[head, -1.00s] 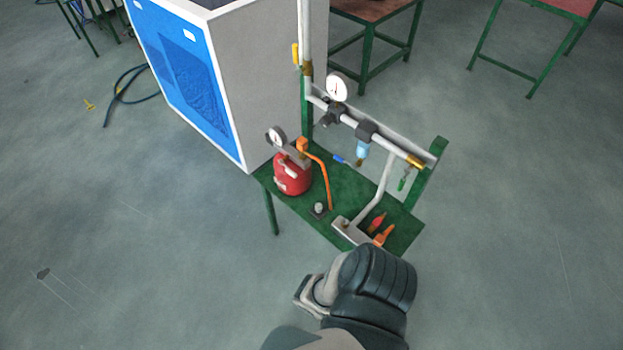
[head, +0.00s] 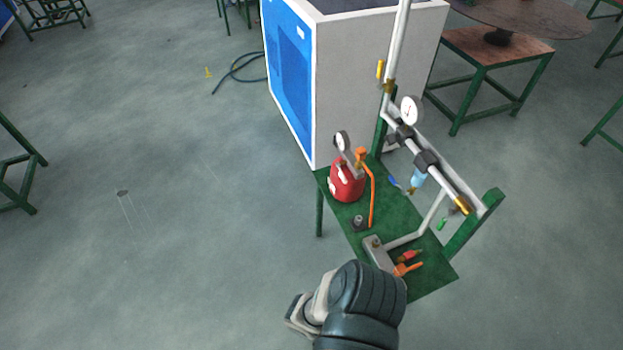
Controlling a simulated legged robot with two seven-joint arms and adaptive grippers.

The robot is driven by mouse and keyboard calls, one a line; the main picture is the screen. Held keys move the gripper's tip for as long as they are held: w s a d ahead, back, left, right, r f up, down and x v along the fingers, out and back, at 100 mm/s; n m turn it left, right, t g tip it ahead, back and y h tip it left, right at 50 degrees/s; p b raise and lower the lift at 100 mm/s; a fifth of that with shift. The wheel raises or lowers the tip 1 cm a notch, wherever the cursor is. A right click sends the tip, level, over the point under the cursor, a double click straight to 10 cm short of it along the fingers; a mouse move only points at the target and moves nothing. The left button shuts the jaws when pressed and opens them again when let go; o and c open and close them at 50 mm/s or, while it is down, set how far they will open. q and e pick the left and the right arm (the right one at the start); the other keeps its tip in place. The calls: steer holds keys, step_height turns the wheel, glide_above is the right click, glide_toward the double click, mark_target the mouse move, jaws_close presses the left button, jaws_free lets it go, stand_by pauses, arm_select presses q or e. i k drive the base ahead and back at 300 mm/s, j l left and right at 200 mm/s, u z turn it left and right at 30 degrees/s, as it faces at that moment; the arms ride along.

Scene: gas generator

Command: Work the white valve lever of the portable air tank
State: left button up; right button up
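The portable air tank (head: 347,188) is a small red tank with a round gauge (head: 342,141) on top. It stands upright at the far left end of a green bench (head: 436,279). An orange hose (head: 373,197) runs from its top fitting down to the bench. Small pale parts show on the tank's front left side; the white lever is too small to make out surely, nor can I tell its position. One of my arm links, grey and dark padded, shows at the bottom middle, apart from the tank. Neither gripper can be made out.
A white pipe frame with a second gauge (head: 411,110) rises along the bench's right side. A grey block (head: 379,254) and orange-red fittings (head: 408,269) lie near the bench's front. A blue and white cabinet (head: 360,85) stands behind. The floor to the left is clear.

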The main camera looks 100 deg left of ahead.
mark_target(343, 178)
steer(key=i+u, duration=0.1)
steer(key=u, duration=0.35)
steer(key=i+u, duration=0.15)
steer(key=u, duration=0.3)
steer(key=i+u, duration=0.1)
steer(key=u, duration=0.4)
steer(key=i+u, duration=0.1)
steer(key=u, duration=0.35)
steer(key=i+l+u, duration=0.1)
steer(key=u, duration=0.35)
